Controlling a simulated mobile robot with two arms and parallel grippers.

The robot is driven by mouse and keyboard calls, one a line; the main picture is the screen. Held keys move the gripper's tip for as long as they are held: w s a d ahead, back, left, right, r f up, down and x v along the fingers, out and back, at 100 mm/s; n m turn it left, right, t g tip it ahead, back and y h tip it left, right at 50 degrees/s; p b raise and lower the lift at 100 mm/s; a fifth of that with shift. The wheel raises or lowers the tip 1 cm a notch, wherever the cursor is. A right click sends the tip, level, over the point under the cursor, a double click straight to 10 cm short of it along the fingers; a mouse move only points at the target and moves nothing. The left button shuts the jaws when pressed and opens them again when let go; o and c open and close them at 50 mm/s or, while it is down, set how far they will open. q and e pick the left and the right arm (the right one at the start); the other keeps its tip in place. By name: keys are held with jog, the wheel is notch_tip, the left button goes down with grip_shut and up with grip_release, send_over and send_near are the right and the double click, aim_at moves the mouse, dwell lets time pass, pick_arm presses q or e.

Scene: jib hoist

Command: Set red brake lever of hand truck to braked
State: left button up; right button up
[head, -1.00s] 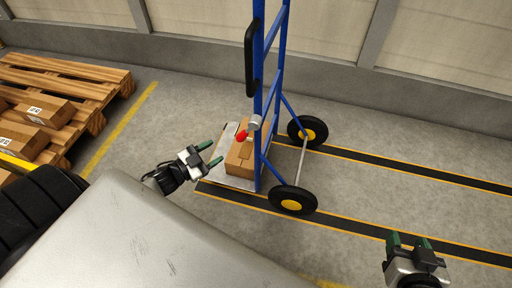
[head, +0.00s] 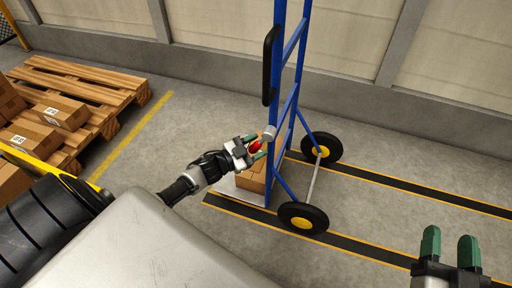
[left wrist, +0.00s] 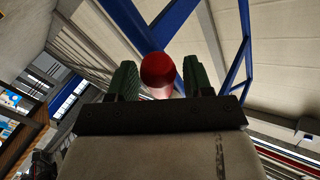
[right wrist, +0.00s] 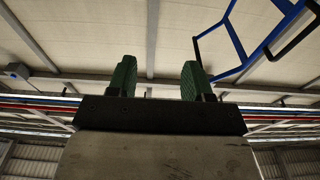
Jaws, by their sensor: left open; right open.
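The blue hand truck (head: 278,100) stands upright on the floor with a cardboard box (head: 252,178) on its toe plate. Its red brake lever (head: 255,147) sticks out from a grey hub (head: 268,131) on the frame, toward my left gripper. My left gripper (head: 252,149) is open, with its green fingers on either side of the red lever tip. In the left wrist view the round red end of the lever (left wrist: 157,70) sits between the two fingers, with gaps visible at both sides. My right gripper (head: 450,250) is open and empty at the lower right, away from the truck.
A black handle (head: 270,65) runs along the truck's upright above the lever. The truck's wheels (head: 303,218) rest on the floor by dark, yellow-edged stripes. Pallets with boxes (head: 75,90) stand at the left. A wall runs behind. Floor right of the truck is clear.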

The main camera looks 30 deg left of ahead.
pick_arm(q)
jog(key=shift+c, duration=0.2)
grip_shut()
dwell(0.3)
